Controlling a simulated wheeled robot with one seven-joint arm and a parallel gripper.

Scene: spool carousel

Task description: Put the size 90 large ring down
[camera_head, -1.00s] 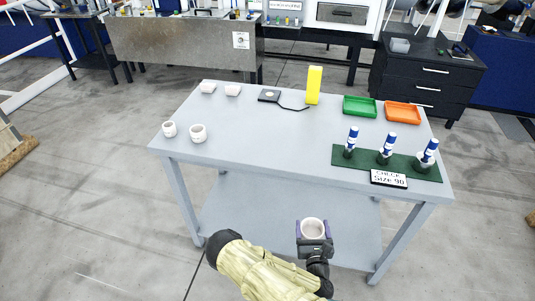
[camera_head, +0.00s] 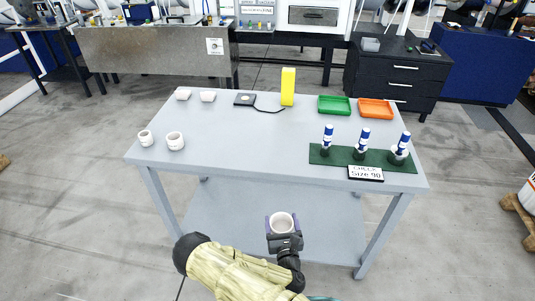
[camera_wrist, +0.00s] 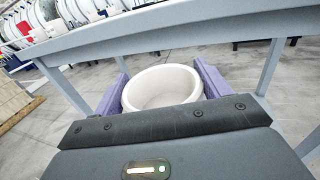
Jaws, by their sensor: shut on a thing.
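My gripper (camera_head: 282,226) is shut on a white ring (camera_head: 281,220), in front of the table's near edge and apart from the table (camera_head: 240,150). In the wrist view the ring (camera_wrist: 160,88) sits between the two purple fingers, its open top facing up and toward the camera. No size mark is readable on it. A sign (camera_head: 366,173) at the table's front reads "Check Size 90". Behind it a green mat (camera_head: 335,158) carries three blue-and-white upright posts (camera_head: 363,142). A pale ring lies around the base of the right post (camera_head: 399,155).
Two white rings (camera_head: 175,141) stand at the table's left front, and two small white pieces (camera_head: 208,96) at the back left. A black pad (camera_head: 244,99), a yellow block (camera_head: 288,86), a green tray (camera_head: 334,106) and an orange tray (camera_head: 376,109) line the back. The table's middle is clear.

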